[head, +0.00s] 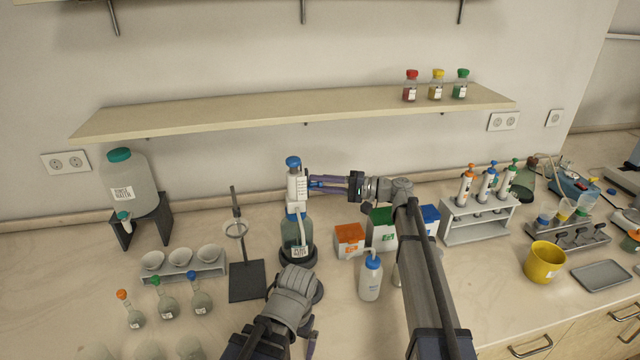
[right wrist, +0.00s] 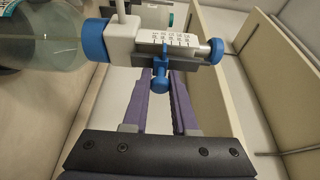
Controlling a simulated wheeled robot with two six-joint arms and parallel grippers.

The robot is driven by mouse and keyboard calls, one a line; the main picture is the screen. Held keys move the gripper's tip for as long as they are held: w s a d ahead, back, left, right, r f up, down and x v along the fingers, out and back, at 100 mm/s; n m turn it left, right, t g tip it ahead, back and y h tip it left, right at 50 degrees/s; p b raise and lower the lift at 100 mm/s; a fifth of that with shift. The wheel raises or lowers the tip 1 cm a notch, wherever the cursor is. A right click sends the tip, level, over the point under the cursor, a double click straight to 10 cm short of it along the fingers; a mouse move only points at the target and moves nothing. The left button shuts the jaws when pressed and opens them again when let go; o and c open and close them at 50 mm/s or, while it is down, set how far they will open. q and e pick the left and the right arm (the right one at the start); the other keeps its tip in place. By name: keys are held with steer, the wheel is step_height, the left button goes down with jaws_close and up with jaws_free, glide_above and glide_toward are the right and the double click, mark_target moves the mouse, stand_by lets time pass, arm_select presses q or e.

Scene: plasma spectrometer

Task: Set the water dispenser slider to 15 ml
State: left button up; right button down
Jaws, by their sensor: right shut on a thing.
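The water dispenser (head: 297,186) is a white pump with a blue cap on a bottle (head: 298,234) labelled pure water. It stands upright on the bench. In the right wrist view it lies sideways, with a printed scale (right wrist: 168,40) and a blue slider knob (right wrist: 160,84). The scale's numbers are too small to read surely. My right gripper (head: 312,182) reaches the pump from the right. In its wrist view its purple fingers (right wrist: 161,76) are shut on the slider knob. My left gripper (head: 311,345) is partly in view at the bottom, its jaws mostly hidden.
A stand with a black base (head: 247,282) is left of the bottle. Reagent boxes (head: 350,238) and a wash bottle (head: 370,278) are to its right, close to my right arm. A shelf (head: 290,112) runs above. A pipette rack (head: 478,222) stands further right.

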steer(key=shift+r, duration=0.5)
steer(key=c, duration=0.7)
jaws_free()
steer(key=shift+f, duration=0.1)
steer(key=d, duration=0.2)
steer(key=s+d, duration=0.1)
steer(key=d, duration=0.4)
steer(key=shift+s+d, duration=0.25)
steer(key=shift+d, duration=0.1)
